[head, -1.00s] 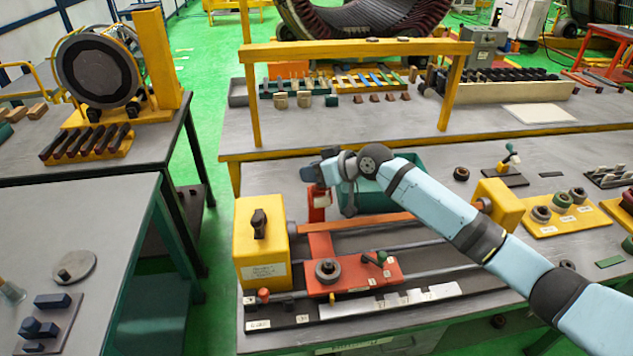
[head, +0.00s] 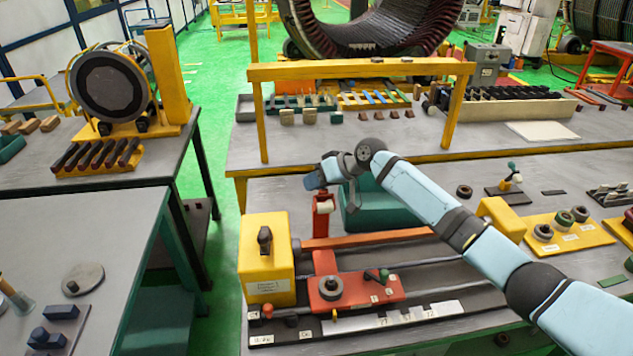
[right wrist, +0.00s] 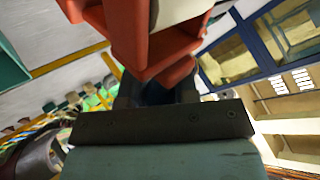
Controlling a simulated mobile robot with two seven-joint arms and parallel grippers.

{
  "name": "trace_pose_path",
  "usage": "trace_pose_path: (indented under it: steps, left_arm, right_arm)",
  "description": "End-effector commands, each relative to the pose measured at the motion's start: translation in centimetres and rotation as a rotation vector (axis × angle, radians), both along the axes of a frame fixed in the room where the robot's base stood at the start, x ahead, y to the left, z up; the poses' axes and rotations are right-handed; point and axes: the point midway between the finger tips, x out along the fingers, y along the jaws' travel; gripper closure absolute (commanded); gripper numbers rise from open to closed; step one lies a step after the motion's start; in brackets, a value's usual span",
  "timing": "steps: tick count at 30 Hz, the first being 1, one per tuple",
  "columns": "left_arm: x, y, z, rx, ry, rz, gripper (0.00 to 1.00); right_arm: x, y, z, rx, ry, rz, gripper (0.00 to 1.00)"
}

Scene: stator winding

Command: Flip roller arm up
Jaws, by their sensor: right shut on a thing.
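The red roller arm (head: 322,220) stands upright behind the red carriage (head: 352,288) of the winding machine, with a white roller (head: 324,207) near its top. My right gripper (head: 322,178) is at the top of this arm, reaching in from the right. In the right wrist view, the red arm (right wrist: 135,35) and white roller (right wrist: 175,12) are close in front of my right gripper (right wrist: 158,92). It is shut on the red arm; the wrist housing partly hides the contact. My left gripper is not in view.
A yellow headstock block (head: 265,262) stands left of the carriage. A dark green bin (head: 375,215) is just behind the arm. A yellow frame (head: 360,70) spans the rear table. A yellow tray (head: 570,236) with several spools lies at right.

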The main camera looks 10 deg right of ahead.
Motion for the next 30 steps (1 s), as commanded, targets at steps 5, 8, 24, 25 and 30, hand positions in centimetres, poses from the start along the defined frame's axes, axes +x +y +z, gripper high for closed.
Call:
trace_pose_path:
  steps: [5, 8, 24, 25, 30]
  left_arm:
    - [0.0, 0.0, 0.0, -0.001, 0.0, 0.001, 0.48]
    - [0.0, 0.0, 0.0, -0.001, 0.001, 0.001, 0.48]
    - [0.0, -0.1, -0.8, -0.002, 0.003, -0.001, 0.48]
    - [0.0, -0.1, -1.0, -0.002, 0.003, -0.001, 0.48]
    - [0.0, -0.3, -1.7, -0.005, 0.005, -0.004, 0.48]
  right_arm:
    - [0.1, 0.0, 0.2, 0.0, -0.004, 0.0, 1.0]
    - [0.1, 0.0, 0.2, -0.001, -0.005, -0.001, 0.49]
    - [-0.9, -2.2, 1.7, -0.001, -0.005, 0.0, 0.47]
    - [-1.1, -2.8, 2.1, -0.001, -0.005, -0.002, 0.47]
    - [-2.4, -5.6, 4.7, -0.002, -0.006, -0.002, 0.47]
